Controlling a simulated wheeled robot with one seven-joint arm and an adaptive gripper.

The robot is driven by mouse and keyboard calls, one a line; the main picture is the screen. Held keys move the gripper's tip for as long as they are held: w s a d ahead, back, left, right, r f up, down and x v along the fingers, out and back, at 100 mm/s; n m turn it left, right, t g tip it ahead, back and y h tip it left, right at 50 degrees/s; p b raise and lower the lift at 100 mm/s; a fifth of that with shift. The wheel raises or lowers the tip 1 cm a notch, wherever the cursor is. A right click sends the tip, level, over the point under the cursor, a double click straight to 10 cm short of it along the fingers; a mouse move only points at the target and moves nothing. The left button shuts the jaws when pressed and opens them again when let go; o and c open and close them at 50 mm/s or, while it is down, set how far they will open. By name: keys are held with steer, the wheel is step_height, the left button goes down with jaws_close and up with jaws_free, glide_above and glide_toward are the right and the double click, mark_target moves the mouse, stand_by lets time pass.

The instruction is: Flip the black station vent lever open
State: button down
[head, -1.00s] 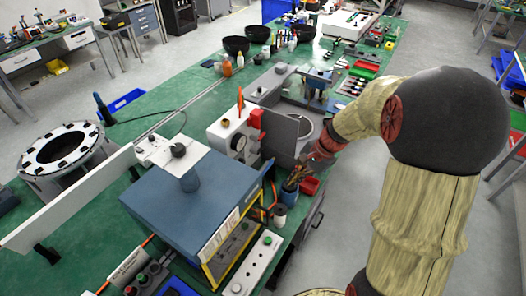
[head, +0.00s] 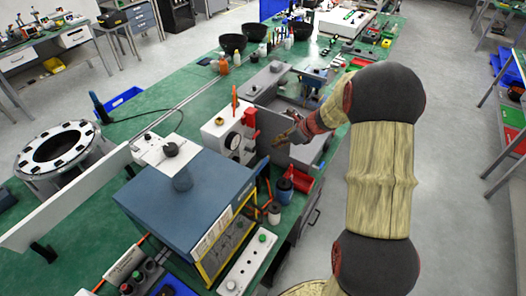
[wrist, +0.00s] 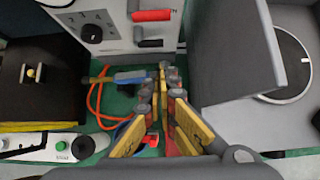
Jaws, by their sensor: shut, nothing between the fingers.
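In the wrist view, a light grey station panel (wrist: 100,20) carries a red lever (wrist: 152,15) and below it a short black lever (wrist: 150,43), both lying sideways. The panel also shows in the head view (head: 220,135), where I cannot make out the black lever. My gripper (wrist: 163,72) is shut and empty, its fingertips pointing toward the panel, below and slightly right of the black lever in the picture and apart from it. In the head view my gripper (head: 283,138) is right of the panel, beside a grey upright plate (head: 268,125).
The grey plate (wrist: 232,45) stands close to the right of my fingers in the wrist view. A blue-and-yellow tool (wrist: 128,77) and an orange cable (wrist: 95,100) are at left. A blue cabinet (head: 185,190) and small bottles (head: 285,190) stand nearer in the head view.

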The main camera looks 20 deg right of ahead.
steer(key=shift+f, duration=0.1)
steer(key=b+x, duration=0.5)
steer(key=x, duration=0.3)
steer(key=shift+f, duration=0.1)
steer(key=shift+b+x, duration=0.55)
steer(key=shift+x, duration=0.35)
steer(key=shift+w, duration=0.1)
